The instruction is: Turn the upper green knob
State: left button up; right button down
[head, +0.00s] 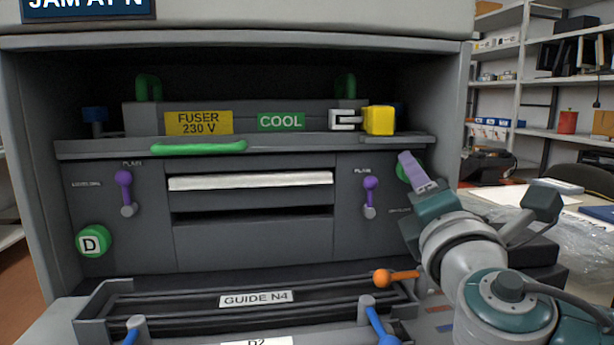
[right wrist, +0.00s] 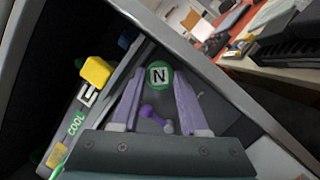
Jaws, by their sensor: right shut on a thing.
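The upper green knob (head: 402,172) is on the right of the machine's front panel, mostly hidden by my gripper in the head view. In the right wrist view this green knob (right wrist: 160,75) shows a white N label, upright in that picture, between my fingertips. My right gripper (head: 411,164) has its lilac fingers shut on the knob, one on each side; the right wrist view shows both fingers (right wrist: 159,80). A second green knob (head: 93,241), marked D, is lower on the left of the panel. My left gripper is not in view.
A purple lever (head: 370,192) stands just left of the gripper, another purple lever (head: 124,190) farther left. A yellow block (head: 379,120) sits above on the fuser ledge. Below, an orange-knobbed lever (head: 398,277) sticks out by the guide tray (head: 92,305).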

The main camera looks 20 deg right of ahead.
jog(key=shift+a+r+m+g, duration=0.1)
jog(key=shift+m+g, duration=0.45)
jog(key=shift+m, duration=1.1)
jog(key=shift+r+m+g, duration=0.1)
jog(key=shift+m+g, duration=0.45)
jog(key=shift+m, duration=1.1)
jog(key=c, duration=0.7)
grip_release()
jog(key=shift+s, duration=0.1)
jog(key=v, duration=0.9)
jog(key=shift+s+a+f+b, duration=0.15)
jog(key=shift+s+a+b, duration=0.1)
jog(key=shift+a+b, duration=0.15)
